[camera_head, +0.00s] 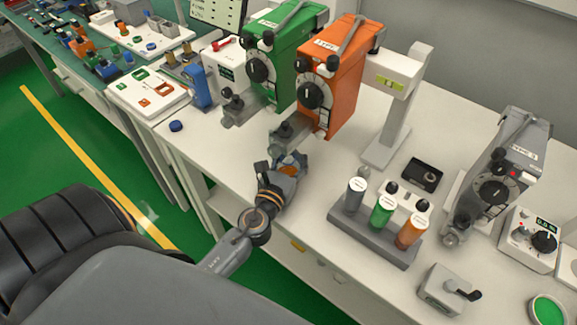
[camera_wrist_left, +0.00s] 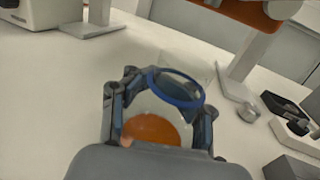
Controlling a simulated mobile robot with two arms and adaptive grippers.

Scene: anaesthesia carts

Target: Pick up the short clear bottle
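A short clear bottle (camera_wrist_left: 153,108) with a blue ring at its top and orange contents sits between the fingers of my left gripper (camera_wrist_left: 165,92) in the left wrist view. One finger is close on each side of it. I cannot tell whether both press on it or whether it is lifted. In the head view my left gripper (camera_head: 286,166) is low over the near edge of the white table (camera_head: 335,168), with a bit of orange between its fingers. The bottle is mostly hidden there. My right gripper is not in view.
Behind the gripper stand an orange device (camera_head: 330,80) and a green device (camera_head: 282,50). To the right are a grey rack (camera_head: 372,236) with several capped cylinders, a white stand (camera_head: 398,110) and a grey box (camera_head: 448,288). A blue cap (camera_head: 176,126) lies at the left.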

